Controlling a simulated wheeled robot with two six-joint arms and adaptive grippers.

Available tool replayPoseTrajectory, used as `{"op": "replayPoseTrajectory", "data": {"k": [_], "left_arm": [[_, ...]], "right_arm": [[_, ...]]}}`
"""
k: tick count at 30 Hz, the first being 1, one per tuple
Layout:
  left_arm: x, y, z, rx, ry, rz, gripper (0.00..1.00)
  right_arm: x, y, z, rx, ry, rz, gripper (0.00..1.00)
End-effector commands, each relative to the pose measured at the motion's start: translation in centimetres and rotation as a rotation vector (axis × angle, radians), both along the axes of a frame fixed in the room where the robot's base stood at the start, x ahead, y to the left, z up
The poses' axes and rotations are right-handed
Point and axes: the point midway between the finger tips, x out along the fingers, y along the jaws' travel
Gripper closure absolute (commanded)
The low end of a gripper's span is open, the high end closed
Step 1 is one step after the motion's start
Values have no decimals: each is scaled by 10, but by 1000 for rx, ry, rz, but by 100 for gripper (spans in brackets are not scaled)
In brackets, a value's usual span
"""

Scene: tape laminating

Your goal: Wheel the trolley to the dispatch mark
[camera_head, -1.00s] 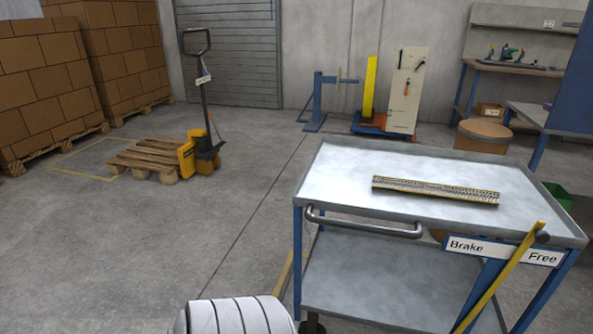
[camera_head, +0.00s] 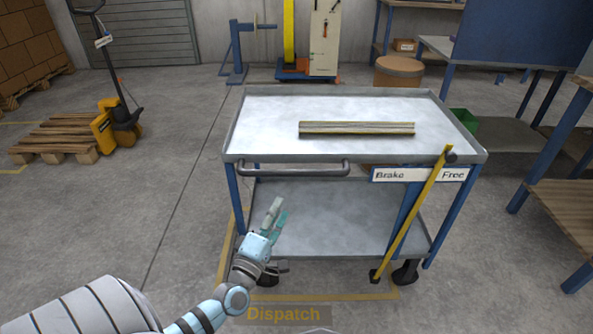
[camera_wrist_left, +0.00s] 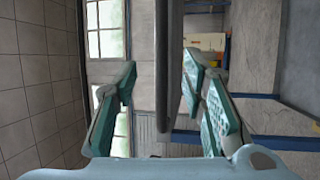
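The blue and grey trolley (camera_head: 330,215) stands over a yellow floor outline (camera_head: 340,297) lettered Dispatch (camera_head: 284,314). Its front right caster is at the outline's right front corner. Its handle (camera_head: 290,171) runs along the near left edge. The yellow brake lever (camera_head: 412,215) leans right, its top by the word Free on the label. My left gripper (camera_head: 275,212) is just below the handle in the head view. In the left wrist view its fingers (camera_wrist_left: 160,95) are spread, with a dark bar (camera_wrist_left: 168,60) between them in the picture. My right gripper is out of view.
A patterned strip (camera_head: 357,129) lies on the trolley's top. A pallet (camera_head: 60,137) with a yellow pallet truck (camera_head: 112,125) stands at left. Workbenches (camera_head: 555,190) stand at right, near the trolley. The floor between pallet and trolley is clear.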

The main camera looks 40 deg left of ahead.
Motion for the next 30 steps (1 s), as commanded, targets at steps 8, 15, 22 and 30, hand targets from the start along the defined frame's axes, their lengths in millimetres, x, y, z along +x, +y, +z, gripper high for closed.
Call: {"op": "replayPoseTrajectory", "data": {"k": [8, 15, 22, 30], "left_arm": [[62, 16, 10, -1, -6, 1, 62], [117, 29, 19, -1, -1, 0, 62], [133, 33, 23, 2, 3, -1, 62], [133, 34, 24, 2, 3, 0, 75]], "right_arm": [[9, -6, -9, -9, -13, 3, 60], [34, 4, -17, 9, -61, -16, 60], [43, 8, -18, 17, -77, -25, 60], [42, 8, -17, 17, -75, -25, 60]]}}
